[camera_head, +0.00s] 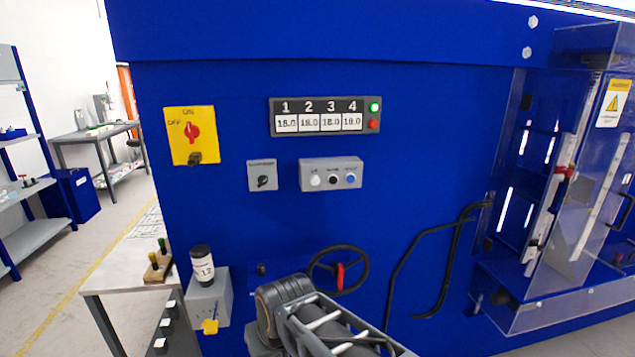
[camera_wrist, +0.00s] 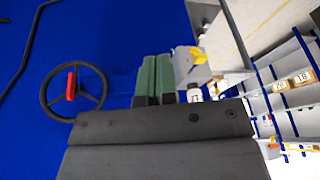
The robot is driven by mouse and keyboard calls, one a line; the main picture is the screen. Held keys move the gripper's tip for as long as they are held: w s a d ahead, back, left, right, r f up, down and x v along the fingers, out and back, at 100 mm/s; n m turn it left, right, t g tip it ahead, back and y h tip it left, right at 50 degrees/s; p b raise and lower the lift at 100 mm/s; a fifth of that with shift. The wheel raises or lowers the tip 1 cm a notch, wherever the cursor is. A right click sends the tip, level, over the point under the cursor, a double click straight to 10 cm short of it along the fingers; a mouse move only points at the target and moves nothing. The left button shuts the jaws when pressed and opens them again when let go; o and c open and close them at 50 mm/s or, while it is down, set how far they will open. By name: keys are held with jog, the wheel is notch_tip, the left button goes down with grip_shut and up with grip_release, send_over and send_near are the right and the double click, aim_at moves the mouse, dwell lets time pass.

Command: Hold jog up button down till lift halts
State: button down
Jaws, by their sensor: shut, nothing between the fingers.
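A grey button box (camera_head: 331,174) is fixed to the blue machine front in the head view. It carries a white button (camera_head: 315,180), a black button (camera_head: 333,180) and a blue button (camera_head: 351,180). Their labels are too small to read, so I cannot tell which is jog up. My gripper (camera_wrist: 157,60) shows in the wrist view with its two green fingers together and nothing between them. It points at the blue panel, between the handwheel and the grey box with a yellow knob. The button box is not in the wrist view.
A four-number display (camera_head: 319,116) with green and red lamps is above the button box. A small selector switch (camera_head: 262,175) and a yellow rotary switch (camera_head: 191,135) are to its left. A black handwheel (camera_head: 338,270) with a red handle is below. Black cables (camera_head: 430,260) hang at right.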

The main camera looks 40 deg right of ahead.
aim_at(316, 185)
jog(key=w+d+r+m+t+p, duration=0.1)
jog(key=w+d+r+m+t, duration=0.2)
jog(key=d+r, duration=0.7)
jog(key=w+d+r+m+t+h+p, duration=0.1)
jog(key=w+d+r+m+t+p, duration=0.1)
jog(key=w+d+r+m, duration=0.6)
jog(key=d+r+m, duration=0.2)
jog(key=m, duration=0.2)
jog(key=shift+t, duration=0.4)
jog(key=shift+w, duration=0.2)
jog(key=shift+w+d+f+p, duration=0.1)
jog(key=shift+w+d+p, duration=0.55)
jog(key=shift+w, duration=0.65)
jog(key=shift+w+d+r+p, duration=0.1)
jog(key=shift+w+d+p, duration=0.55)
jog(key=shift+w, duration=0.65)
jog(key=shift+w+d+f+p, duration=0.1)
jog(key=shift+w+d+p, duration=0.5)
jog(key=shift+w, duration=0.7)
jog(key=shift+w, duration=0.1)
jog(key=shift+w+d, duration=0.15)
jog(key=shift+w, duration=0.15)
